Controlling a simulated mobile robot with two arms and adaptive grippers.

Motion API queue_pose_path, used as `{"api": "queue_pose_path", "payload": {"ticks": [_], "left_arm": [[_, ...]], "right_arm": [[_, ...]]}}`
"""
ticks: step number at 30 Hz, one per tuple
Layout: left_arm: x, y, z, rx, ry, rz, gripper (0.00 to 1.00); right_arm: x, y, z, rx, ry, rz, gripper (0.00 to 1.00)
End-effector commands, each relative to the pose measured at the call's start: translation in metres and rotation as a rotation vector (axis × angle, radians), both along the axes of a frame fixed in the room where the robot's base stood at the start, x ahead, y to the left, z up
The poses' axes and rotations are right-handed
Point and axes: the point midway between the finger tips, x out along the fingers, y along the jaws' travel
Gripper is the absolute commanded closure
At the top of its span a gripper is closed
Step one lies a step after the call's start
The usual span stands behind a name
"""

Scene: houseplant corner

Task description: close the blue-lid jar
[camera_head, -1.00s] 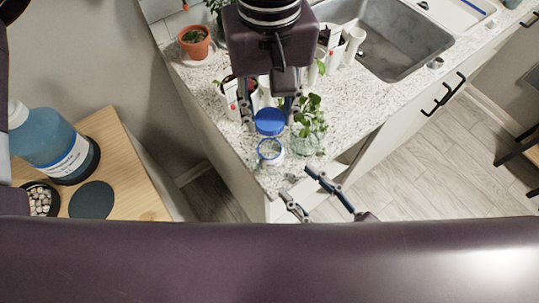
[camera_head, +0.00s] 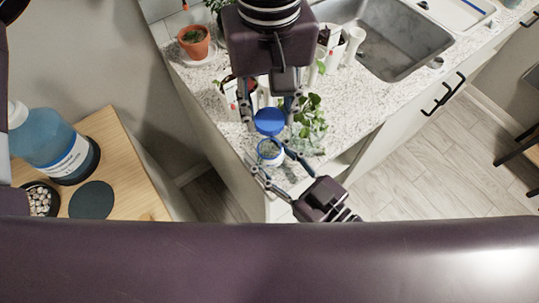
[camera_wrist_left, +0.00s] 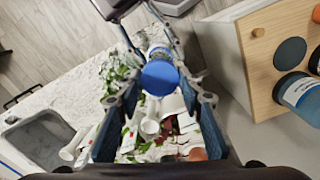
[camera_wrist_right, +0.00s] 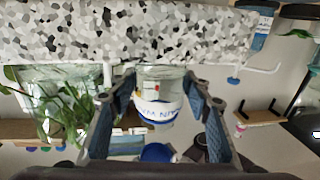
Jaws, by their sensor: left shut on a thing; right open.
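The blue lid (camera_head: 270,121) is held by my left gripper (camera_head: 271,117), shut on it above the counter's near corner. The lid also shows between the fingers in the left wrist view (camera_wrist_left: 160,77). The open jar (camera_head: 270,152), clear with a blue rim and a white label, stands below and just nearer than the lid, apart from it. My right gripper (camera_head: 267,155) is open, its fingers on either side of the jar. In the right wrist view the jar (camera_wrist_right: 158,88) sits between the fingers, with gaps that look small; contact cannot be told.
A glass vase with a leafy cutting (camera_head: 312,132) stands close to the right of the jar. A terracotta pot (camera_head: 194,42) and a sink (camera_head: 385,45) lie further back. A wooden stand (camera_head: 120,165) with a blue bottle (camera_head: 48,140) is at left, across a gap.

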Motion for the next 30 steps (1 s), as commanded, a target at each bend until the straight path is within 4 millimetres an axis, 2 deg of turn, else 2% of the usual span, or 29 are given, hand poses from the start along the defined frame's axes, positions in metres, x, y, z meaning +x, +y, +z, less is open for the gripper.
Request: {"api": "queue_pose_path", "payload": {"ticks": [3,15,19,27,30], "left_arm": [[0.0,0.0,0.0,0.0,0.0,0.0,0.73],[0.0,0.0,0.0,0.0,0.0,0.0,0.73],[0.0,0.0,-0.004,0.001,0.001,0.0,0.73],[-0.001,0.0,-0.042,0.001,0.002,-0.001,0.73],[-0.001,0.0,-0.049,0.002,0.001,-0.001,0.73]], "right_arm": [[0.0,0.0,0.0,0.0,0.0,0.0,0.57],[0.0,0.0,0.0,0.0,0.0,0.0,1.0],[0.0,0.0,0.0,0.0,0.0,0.0,1.0],[0.0,0.0,0.0,0.0,0.0,0.0,1.0],[0.0,0.0,0.0,0.0,0.0,0.0,1.0]]}}
